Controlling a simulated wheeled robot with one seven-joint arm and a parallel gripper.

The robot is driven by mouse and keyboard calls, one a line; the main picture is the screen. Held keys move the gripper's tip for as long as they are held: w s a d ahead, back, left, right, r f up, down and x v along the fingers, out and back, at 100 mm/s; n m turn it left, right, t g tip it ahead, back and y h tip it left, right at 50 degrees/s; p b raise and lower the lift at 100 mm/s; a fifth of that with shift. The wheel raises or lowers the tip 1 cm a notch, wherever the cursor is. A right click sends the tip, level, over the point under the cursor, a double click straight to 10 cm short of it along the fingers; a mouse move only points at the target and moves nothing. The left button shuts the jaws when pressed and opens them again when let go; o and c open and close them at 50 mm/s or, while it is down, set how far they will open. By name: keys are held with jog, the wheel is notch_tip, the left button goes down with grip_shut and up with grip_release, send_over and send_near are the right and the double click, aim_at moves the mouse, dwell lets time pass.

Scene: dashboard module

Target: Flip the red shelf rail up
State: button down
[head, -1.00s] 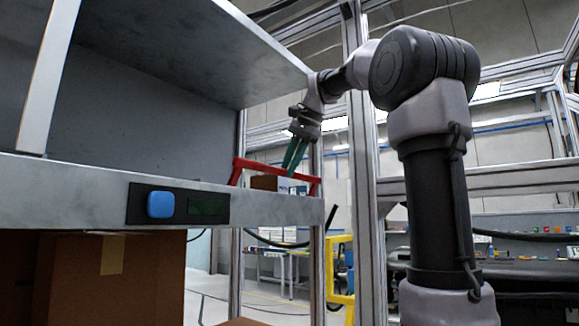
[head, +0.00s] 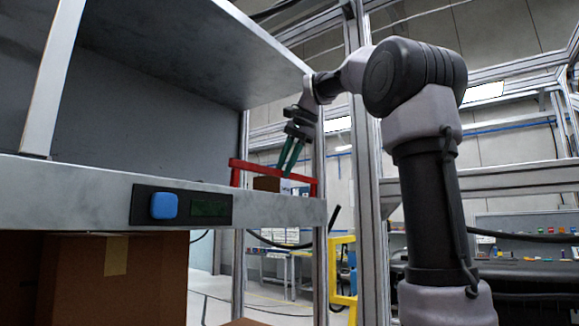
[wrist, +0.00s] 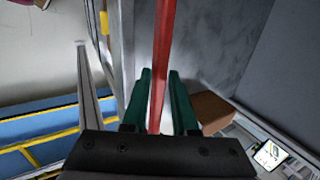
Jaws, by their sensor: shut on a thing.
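The red shelf rail (head: 248,165) is a thin red bar with short legs at the open right end of the grey shelf. Its legs look close to vertical and its bar is raised above the shelf surface. My gripper (head: 286,172) reaches down from above with its green fingers at the middle of the bar. In the wrist view the red rail (wrist: 165,60) runs between the two green fingers of my gripper (wrist: 160,75), which is shut on it. The gripped part is partly hidden by the fingers in the head view.
The grey shelf (head: 90,197) carries a panel with a blue button (head: 164,205). A small brown box (head: 267,184) sits on the shelf close behind the rail. A large cardboard box (head: 120,280) stands below. A metal frame post (head: 368,200) rises to the right.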

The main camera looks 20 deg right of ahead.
jog(key=shift+w+a, duration=0.45)
jog(key=shift+w, duration=0.1)
jog(key=shift+w+a+f, duration=0.1)
jog(key=c, duration=0.8)
grip_release()
jog(key=shift+w+a+f, duration=0.1)
jog(key=shift+w+a, duration=0.05)
jog(key=shift+w, duration=0.1)
jog(key=shift+s+r, duration=0.15)
jog(key=shift+r, duration=0.15)
jog(key=v, duration=1)
jog(key=shift+d+r, duration=0.2)
jog(key=shift+d, duration=0.1)
